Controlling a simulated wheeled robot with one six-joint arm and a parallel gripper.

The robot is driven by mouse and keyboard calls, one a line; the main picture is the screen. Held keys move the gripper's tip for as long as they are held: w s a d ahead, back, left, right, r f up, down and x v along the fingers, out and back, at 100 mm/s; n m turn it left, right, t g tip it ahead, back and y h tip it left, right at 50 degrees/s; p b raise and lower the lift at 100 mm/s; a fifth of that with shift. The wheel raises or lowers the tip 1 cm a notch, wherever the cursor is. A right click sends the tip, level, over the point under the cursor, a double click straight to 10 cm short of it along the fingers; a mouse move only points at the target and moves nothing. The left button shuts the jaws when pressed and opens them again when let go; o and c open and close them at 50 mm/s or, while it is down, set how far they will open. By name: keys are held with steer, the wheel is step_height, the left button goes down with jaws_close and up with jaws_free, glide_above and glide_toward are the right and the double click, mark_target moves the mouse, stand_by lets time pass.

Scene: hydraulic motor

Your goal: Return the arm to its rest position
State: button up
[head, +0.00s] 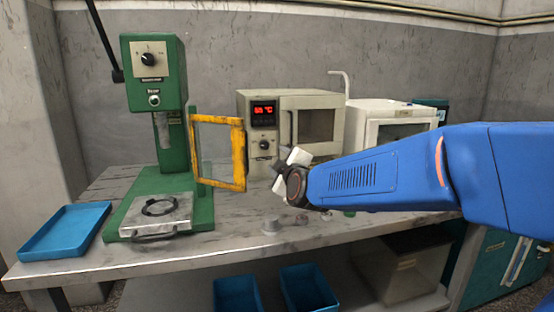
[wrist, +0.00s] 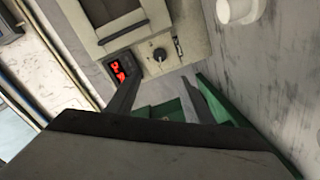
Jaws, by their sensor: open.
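My blue arm (head: 375,172) reaches in from the right side of the head view, over the bench. My gripper (head: 292,160) is at its left end, small and partly hidden by the wrist, in front of the oven with the red display (head: 264,111). In the wrist view my gripper (wrist: 160,103) shows two dark fingers spread apart with nothing between them. The oven's red display (wrist: 119,70) and knob appear just beyond the fingers.
A green press (head: 156,75) with a yellow-framed guard (head: 239,154) stands left of my gripper. A blue tray (head: 66,231) lies at the bench's left end. Small metal parts, including a pale round one (head: 270,227), lie on the bench (head: 215,247) below my wrist. A white machine (head: 372,116) stands behind my arm.

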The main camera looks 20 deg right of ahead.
steer(key=s+f+m+g, duration=0.1)
steer(key=s+f+g, duration=0.1)
steer(key=s, duration=0.3)
steer(key=s+d+f+m+g, duration=0.1)
steer(key=s+f+m, duration=0.1)
steer(key=s, duration=0.3)
steer(key=s+d+f+m+g+y, duration=0.1)
steer(key=s+f+g, duration=0.1)
steer(key=s+f, duration=0.2)
steer(key=shift+s+m+g, duration=0.3)
steer(key=shift+s+m, duration=0.1)
steer(key=shift+s, duration=0.05)
steer(key=s+d+f+m+g, duration=0.1)
steer(key=s+f, duration=0.3)
steer(key=s, duration=0.4)
steer(key=s+d+f+m+g+h, duration=0.1)
steer(key=s+d+f+m+g, duration=0.1)
steer(key=s, duration=0.6)
steer(key=s+d+f+m+g, duration=0.2)
steer(key=s+f+m+g, duration=0.2)
steer(key=s+f, duration=0.2)
steer(key=shift+s+d+f, duration=0.25)
steer(key=shift+s, duration=0.85)
